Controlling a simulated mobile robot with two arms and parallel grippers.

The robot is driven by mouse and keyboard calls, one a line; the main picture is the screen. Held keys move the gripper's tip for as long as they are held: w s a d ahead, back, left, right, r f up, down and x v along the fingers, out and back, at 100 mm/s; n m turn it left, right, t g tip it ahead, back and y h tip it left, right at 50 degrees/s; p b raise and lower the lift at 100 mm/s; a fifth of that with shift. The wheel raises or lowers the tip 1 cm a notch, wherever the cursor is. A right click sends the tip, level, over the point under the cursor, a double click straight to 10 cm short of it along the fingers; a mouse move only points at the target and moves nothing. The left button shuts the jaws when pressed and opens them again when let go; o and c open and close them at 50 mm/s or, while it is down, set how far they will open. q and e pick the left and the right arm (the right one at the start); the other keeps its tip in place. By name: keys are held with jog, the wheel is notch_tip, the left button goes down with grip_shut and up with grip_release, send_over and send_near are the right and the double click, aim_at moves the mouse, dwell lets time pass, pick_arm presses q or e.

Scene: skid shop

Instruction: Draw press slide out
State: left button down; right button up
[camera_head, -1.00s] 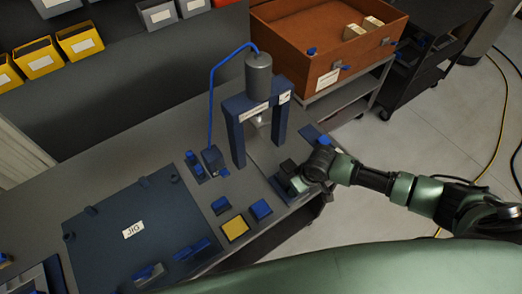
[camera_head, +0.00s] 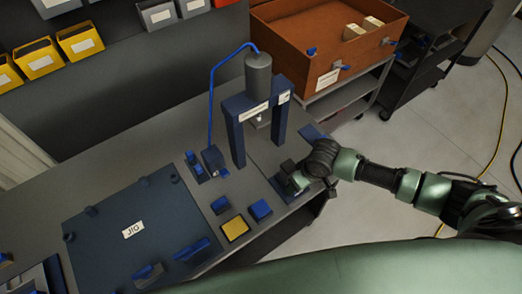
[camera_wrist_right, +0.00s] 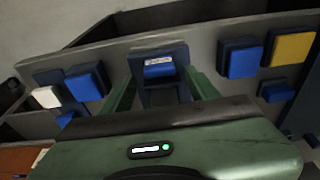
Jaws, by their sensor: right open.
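The press has a blue frame (camera_head: 235,134) with a grey cylinder (camera_head: 259,75) on top and stands on the bench. A grey slide plate (camera_head: 262,153) lies under the frame and runs toward the bench's front edge. My right gripper (camera_head: 296,182) is at the front end of this plate and partly covers it. In the right wrist view, a dark blue block with a bright blue, labelled top (camera_wrist_right: 159,67) shows between the open green fingers of my right gripper (camera_wrist_right: 163,92). Contact cannot be told. My left gripper is not in view.
A yellow pad (camera_head: 235,228) and a blue block (camera_head: 260,209) sit left of my right gripper. The dark jig plate (camera_head: 105,245) covers the left bench. An orange-brown crate (camera_head: 290,60) stands on a cart behind. Floor is open to the right.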

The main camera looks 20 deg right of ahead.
jog(key=shift+r, duration=0.85)
jog(key=shift+r, duration=0.2)
jog(key=r, duration=0.3)
jog(key=shift+s+d+r, duration=0.1)
jog(key=shift+s+r, duration=0.15)
jog(key=shift+s, duration=0.15)
